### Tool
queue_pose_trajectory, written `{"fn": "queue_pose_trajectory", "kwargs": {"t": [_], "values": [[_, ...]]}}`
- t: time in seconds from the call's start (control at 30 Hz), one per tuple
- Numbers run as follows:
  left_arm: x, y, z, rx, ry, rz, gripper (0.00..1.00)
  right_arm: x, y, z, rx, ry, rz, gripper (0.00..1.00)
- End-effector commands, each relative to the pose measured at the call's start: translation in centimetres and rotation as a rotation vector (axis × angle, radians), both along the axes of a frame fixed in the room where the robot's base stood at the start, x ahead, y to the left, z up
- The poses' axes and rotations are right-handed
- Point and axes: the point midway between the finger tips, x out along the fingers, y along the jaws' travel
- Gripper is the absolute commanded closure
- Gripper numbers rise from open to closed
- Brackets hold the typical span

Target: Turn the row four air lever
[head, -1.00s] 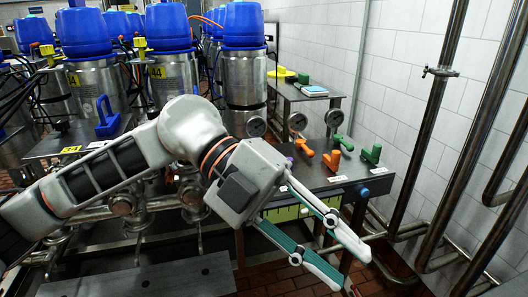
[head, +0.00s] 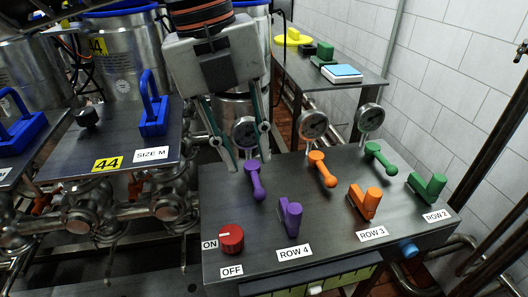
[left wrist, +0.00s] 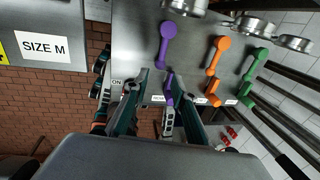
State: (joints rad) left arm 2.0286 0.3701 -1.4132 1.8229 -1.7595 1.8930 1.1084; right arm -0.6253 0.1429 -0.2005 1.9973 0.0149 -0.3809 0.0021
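A tilted dark panel carries two purple row 4 levers. One is a round-knobbed lever (head: 254,180) near the back edge; the other is a blocky upright handle (head: 290,215) above the ROW 4 label (head: 294,253). I cannot tell from labels which is for air.
Orange row 3 levers (head: 322,170) and green row 2 levers (head: 379,158) stand to the right. A red ON/OFF knob (head: 232,238) is at the panel's left. Gauges (head: 313,124) line the back edge. A SIZE M plate (head: 110,165) with blue handles is further left.

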Motion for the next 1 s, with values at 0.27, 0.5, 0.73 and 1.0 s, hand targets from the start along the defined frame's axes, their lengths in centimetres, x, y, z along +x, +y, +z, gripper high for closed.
{"fn": "queue_pose_trajectory", "kwargs": {"t": [0.27, 0.5, 0.73, 1.0], "values": [[0.1, -0.1, -1.4, 0.006, -0.003, 0.003, 0.74, -1.4, 0.6, -1.1, 0.004, 0.029, 0.007, 0.6], [0.2, -0.9, -5.1, 0.005, -0.001, 0.003, 0.74, -1.8, 0.6, -1.6, 0.003, 0.037, 0.006, 0.6], [0.3, -1.3, -7.2, 0.005, -0.003, 0.005, 0.74, -0.7, 0.2, -0.7, 0.0, 0.013, 0.001, 0.6], [0.3, -1.4, -7.6, 0.004, -0.004, 0.005, 0.74, -0.2, 0.1, -0.5, -0.002, 0.005, -0.001, 0.6]]}}
